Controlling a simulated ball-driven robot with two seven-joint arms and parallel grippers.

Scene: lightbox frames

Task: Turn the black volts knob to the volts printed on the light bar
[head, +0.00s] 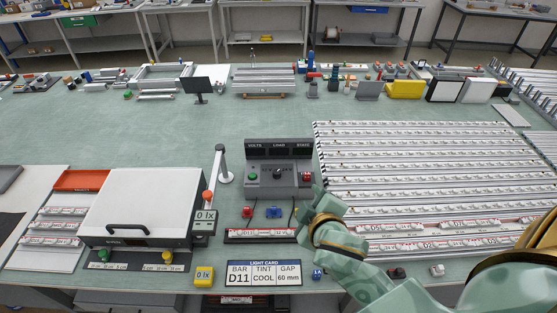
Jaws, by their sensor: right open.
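The grey power supply (260,185) stands at the middle of the bench, with dark displays headed volts, load and state. Its black volts knob (279,174) sits on the sloped front between small printed voltage marks; where it points is too small to tell. The light bar (262,236), marked D11, lies in front of the supply; the volts print at its right end is too small to read surely. My right gripper (318,205) is open, in front and to the right of the supply, apart from the knob. My left gripper is out of view.
A green button (252,176) and a red button (306,177) flank the knob. Red and blue connectors (273,212) lie between supply and bar. The light card (263,273) reads D11, cool, 60 mm. Racked bars (420,180) fill the right; a white-lidded box (145,203) stands left.

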